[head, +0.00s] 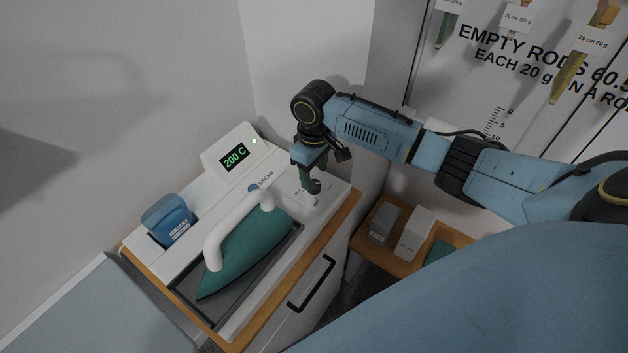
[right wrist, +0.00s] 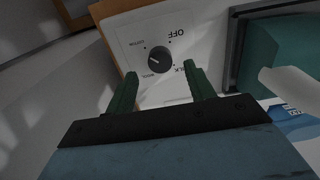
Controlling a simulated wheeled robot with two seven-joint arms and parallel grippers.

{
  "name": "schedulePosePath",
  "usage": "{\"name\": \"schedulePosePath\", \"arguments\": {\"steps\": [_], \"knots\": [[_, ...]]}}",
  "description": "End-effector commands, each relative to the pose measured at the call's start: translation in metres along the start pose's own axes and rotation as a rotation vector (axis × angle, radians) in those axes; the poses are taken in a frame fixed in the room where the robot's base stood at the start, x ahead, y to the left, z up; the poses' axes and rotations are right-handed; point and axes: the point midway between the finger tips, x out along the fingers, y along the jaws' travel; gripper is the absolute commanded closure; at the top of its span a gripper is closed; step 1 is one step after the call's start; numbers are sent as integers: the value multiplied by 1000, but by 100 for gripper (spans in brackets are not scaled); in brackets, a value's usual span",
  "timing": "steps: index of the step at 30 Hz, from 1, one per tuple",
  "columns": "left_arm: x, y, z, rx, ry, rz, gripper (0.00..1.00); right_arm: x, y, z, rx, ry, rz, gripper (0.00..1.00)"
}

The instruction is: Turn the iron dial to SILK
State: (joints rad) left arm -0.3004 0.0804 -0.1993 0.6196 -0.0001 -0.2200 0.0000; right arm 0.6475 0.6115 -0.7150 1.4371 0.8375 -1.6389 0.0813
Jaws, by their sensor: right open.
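The iron dial (right wrist: 160,60) is a dark round knob on a white panel (right wrist: 190,25), seen upside down in the right wrist view. OFF, COTTON, WOOL and a partly covered SILK label stand around it. A pale mark shows on the knob, but I cannot tell surely which label it points to. My right gripper (right wrist: 160,70) is open, its two green fingers on either side of the dial's line and apart from it. In the head view the right gripper (head: 311,180) hangs over the right end of the ironing station. My left gripper is out of view.
The green iron (head: 245,255) with a white handle rests in its tray left of the gripper. A display (head: 235,157) reads 200 C. A blue water tank (head: 168,220) stands at the back left. Boxes (head: 415,235) sit on a low shelf at right.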

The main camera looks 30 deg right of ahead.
Motion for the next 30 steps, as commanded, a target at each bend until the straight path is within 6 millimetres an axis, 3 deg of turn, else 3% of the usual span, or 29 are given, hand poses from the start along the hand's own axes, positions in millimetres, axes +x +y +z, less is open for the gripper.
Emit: {"name": "schedulePosePath", "arguments": {"steps": [7,19,30], "knots": [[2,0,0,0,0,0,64,34,0,0,0,0,1,46],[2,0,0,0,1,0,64,41,0,0,-1,1,1,46],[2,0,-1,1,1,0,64,40,0,0,0,1,1,91]]}}
